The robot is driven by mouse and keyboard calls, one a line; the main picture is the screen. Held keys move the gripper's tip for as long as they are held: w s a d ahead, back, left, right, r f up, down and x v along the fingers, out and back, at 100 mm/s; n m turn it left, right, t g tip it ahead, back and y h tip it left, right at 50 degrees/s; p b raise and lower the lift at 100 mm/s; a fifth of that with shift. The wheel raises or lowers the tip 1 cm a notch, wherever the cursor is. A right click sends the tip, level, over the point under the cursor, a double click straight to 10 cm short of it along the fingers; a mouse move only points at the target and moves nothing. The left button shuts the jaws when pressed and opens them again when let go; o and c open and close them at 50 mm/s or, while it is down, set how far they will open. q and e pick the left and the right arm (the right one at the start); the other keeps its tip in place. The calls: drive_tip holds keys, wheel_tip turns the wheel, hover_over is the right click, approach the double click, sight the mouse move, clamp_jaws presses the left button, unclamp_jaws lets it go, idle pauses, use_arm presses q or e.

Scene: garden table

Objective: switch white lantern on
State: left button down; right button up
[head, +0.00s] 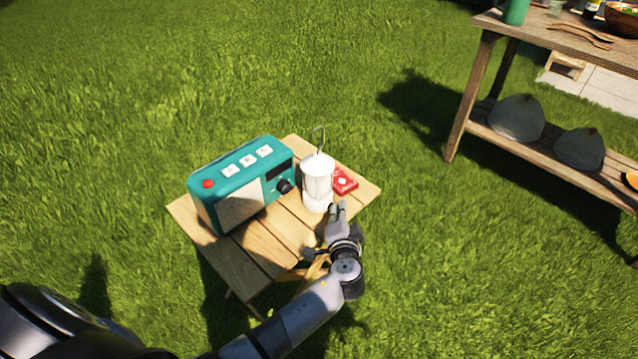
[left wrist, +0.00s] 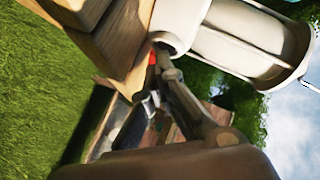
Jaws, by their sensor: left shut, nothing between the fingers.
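The white lantern (head: 318,181) stands upright on the small wooden table (head: 238,268), with its wire handle raised. In the left wrist view the lantern (left wrist: 245,38) shows large and close at the upper right, its base on the table's slats (left wrist: 115,35). My left gripper (head: 338,208) is shut and empty at the lantern's front right, by its base. In the left wrist view its fingertips (left wrist: 163,50) are at the lantern's base; whether they touch it I cannot tell. No switch is clearly visible, and no lit glow shows. My right gripper is out of view.
A teal radio (head: 241,184) stands left of the lantern. A red box (head: 344,181) lies just behind and right of it. A larger wooden table (head: 480,85) with dishes and a lower shelf stands at the upper right. Open grass surrounds the small table.

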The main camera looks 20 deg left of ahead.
use_arm(q)
drive_tip(key=shift+a, duration=0.15)
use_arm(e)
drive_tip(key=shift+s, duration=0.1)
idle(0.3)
use_arm(q)
drive_tip(key=shift+s+d, duration=0.15)
drive_tip(key=shift+d, duration=0.45)
drive_tip(key=shift+d+b, duration=0.1)
drive_tip(key=shift+b, duration=0.2)
drive_tip(key=shift+s+d+b, duration=0.3)
drive_tip(key=shift+s+d, duration=0.05)
drive_tip(key=shift+d, duration=0.55)
drive_tip(key=shift+s+d+b, duration=0.25)
drive_tip(key=shift+s+d, duration=0.1)
drive_tip(key=shift+d, duration=0.55)
drive_tip(key=shift+s+d+b, duration=0.3)
drive_tip(key=shift+s+d, duration=0.05)
drive_tip(key=shift+d, duration=0.55)
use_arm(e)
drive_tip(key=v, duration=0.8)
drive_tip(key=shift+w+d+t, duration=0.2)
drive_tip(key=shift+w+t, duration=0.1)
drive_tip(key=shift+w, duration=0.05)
